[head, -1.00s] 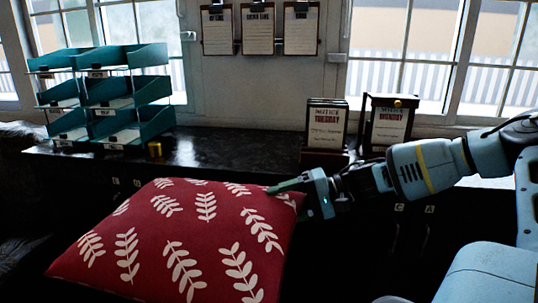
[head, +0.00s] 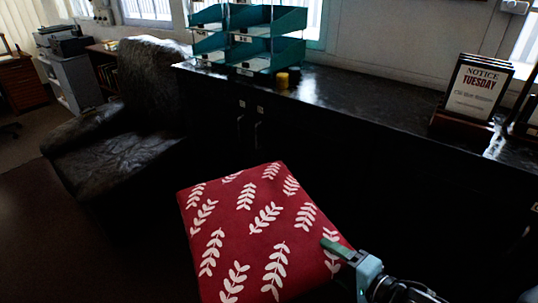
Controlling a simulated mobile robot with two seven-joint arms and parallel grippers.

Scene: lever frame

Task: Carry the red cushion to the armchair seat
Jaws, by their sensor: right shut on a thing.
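The red cushion (head: 250,232) with white leaf sprigs is in the lower middle of the head view, held up in front of the dark cabinet. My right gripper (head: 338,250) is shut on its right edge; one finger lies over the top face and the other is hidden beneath. The dark leather armchair (head: 150,85) stands at the left, beyond the cushion and apart from it. Its seat (head: 125,155) looks bare, with an armrest on its left side. My left gripper is not in view.
A dark cabinet (head: 350,105) runs from the armchair's right side across the picture. Teal letter trays (head: 262,55), a small yellow pot (head: 283,81) and a notice stand (head: 475,92) are on it. A printer (head: 62,40) is at the far left. Dark floor (head: 35,215) left of the cushion is clear.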

